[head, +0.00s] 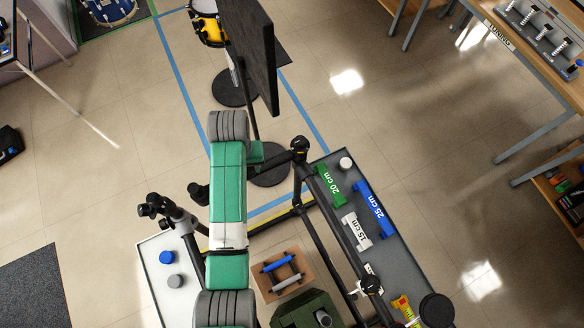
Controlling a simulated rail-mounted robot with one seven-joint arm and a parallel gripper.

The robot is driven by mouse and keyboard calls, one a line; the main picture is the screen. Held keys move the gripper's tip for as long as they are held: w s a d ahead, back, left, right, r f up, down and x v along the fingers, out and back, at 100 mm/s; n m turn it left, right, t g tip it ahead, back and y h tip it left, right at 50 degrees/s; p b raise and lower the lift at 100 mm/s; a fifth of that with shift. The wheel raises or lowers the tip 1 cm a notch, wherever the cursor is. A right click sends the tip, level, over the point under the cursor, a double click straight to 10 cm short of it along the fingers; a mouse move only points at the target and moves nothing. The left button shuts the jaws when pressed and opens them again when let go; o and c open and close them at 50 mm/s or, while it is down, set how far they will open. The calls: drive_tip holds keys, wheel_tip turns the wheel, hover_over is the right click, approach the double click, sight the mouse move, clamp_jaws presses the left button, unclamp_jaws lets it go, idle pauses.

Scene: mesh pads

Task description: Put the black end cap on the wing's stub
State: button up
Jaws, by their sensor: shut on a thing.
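The black tube rack stands in the middle of the head view. Its left wing (190,243) has black fittings (152,205) at its upper end. Its right wing (328,232) runs down from a black fitting (300,148) at the upper corner. I cannot tell which tube end is the stub. I cannot make out the end cap among the small black parts. A black part (199,194) shows just left of my green and white arm, and I cannot tell what it is. My gripper does not show; my arm covers the middle of the rack.
A grey bench (405,258) at right holds green, blue and white labelled blocks and a white cylinder (345,163). A white table (150,262) at left holds blue and grey round caps. A wooden tray (264,291) holds blue and grey rods. A dark upright panel (258,50) stands above.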

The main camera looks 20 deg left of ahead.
sight(193, 189)
drive_tip(key=s+a+f+n, duration=0.1)
drive_tip(key=s+a, duration=0.3)
drive_tip(key=a, duration=0.4)
drive_tip(key=s+a+f+n, duration=0.1)
drive_tip(key=s+a+n, duration=0.2)
drive_tip(key=s+a, duration=0.2)
drive_tip(key=a, duration=0.3)
drive_tip(key=shift+d+f, duration=0.1)
drive_tip(key=shift+d+f+b, duration=0.1)
drive_tip(key=shift+f+b, duration=3.1)
drive_tip(key=shift+f, duration=1.7)
drive_tip(key=o, duration=1)
drive_tip(key=shift+o, duration=0.2)
